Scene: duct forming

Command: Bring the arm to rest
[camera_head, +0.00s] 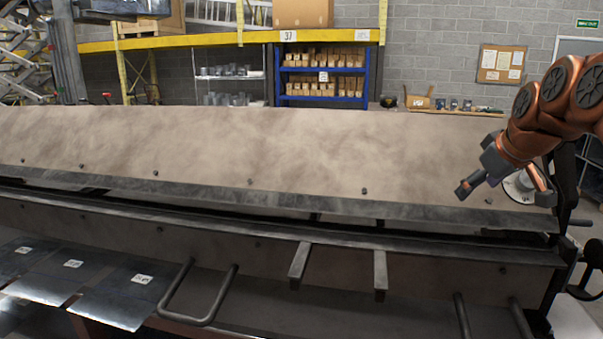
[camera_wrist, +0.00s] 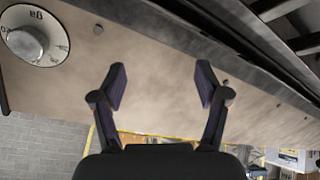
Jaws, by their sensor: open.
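My orange and black arm (camera_head: 548,112) reaches in from the right edge in the head view. My gripper (camera_head: 503,193) is in front of the right end of a long metal folding machine's brown panel (camera_head: 215,150). In the wrist view my gripper (camera_wrist: 161,87) shows two dark fingers spread apart with nothing between them. The panel (camera_wrist: 150,50) lies behind the fingers in that view. I cannot tell the exact gap between the fingers and the panel.
A round dial (camera_head: 519,187) at the panel's right end is partly hidden by my gripper; it also shows in the wrist view (camera_wrist: 33,36). Metal sheets (camera_head: 115,290) with labels lie at lower left. U-shaped handles (camera_head: 203,320) stick out in front. Blue shelving (camera_head: 322,75) stands behind.

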